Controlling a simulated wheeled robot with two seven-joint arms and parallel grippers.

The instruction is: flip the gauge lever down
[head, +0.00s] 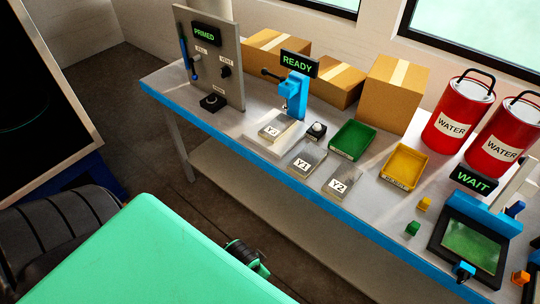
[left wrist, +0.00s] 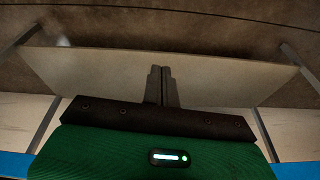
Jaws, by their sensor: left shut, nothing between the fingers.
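A blue stand (head: 293,97) rises from the bench under a READY sign (head: 297,64). A dark lever with a black end (head: 272,75) sticks out from it to the left, roughly level. No label reads "gauge", so I cannot be sure this is the gauge lever. My left gripper (left wrist: 161,74) is shut and empty in the left wrist view, with the bench's lower shelf (left wrist: 230,75) behind its fingers. It touches nothing I can see. In the head view my green arm part hides most of it. My right gripper is not in view.
A grey panel (head: 225,95) with a PRIMED sign stands left of the blue stand. Cardboard boxes (head: 397,95) and red WATER cans (head: 450,128) stand behind. The blue front edge (head: 265,173) bounds the bench.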

